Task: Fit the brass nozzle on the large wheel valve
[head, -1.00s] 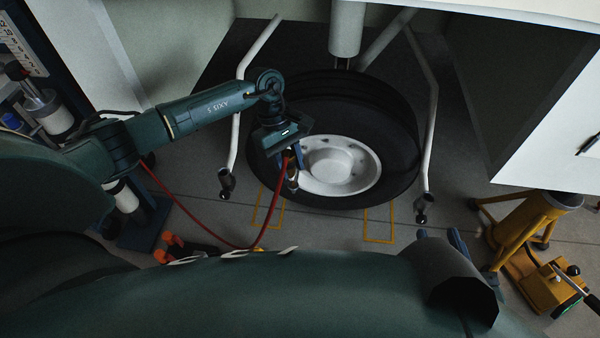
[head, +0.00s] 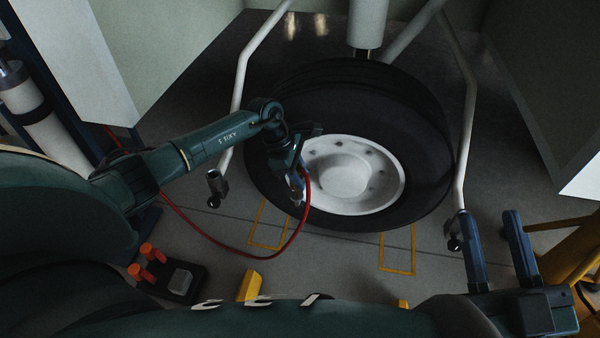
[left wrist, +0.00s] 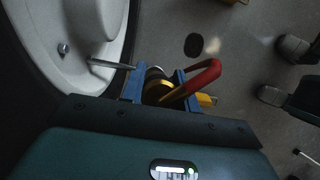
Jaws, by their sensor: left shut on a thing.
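The large wheel (head: 350,178) stands upright at centre in the head view, with a black tyre and white hub. My left gripper (head: 299,188) is in front of the hub's left edge. In the left wrist view its blue fingers (left wrist: 157,84) are shut on the brass nozzle (left wrist: 155,92), whose red hose (left wrist: 203,78) loops away to the right. A thin grey valve stem (left wrist: 108,65) sticks out from the wheel's rim towards the nozzle. The left finger hides whether they touch. My right gripper (head: 497,255) is open and empty at lower right.
White struts (head: 466,130) hang on both sides of the wheel. A dark block with orange knobs (head: 165,272) and a yellow block (head: 250,285) are on the floor at lower left. A yellow stand (head: 575,245) is at right. Floor before the wheel is mostly clear.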

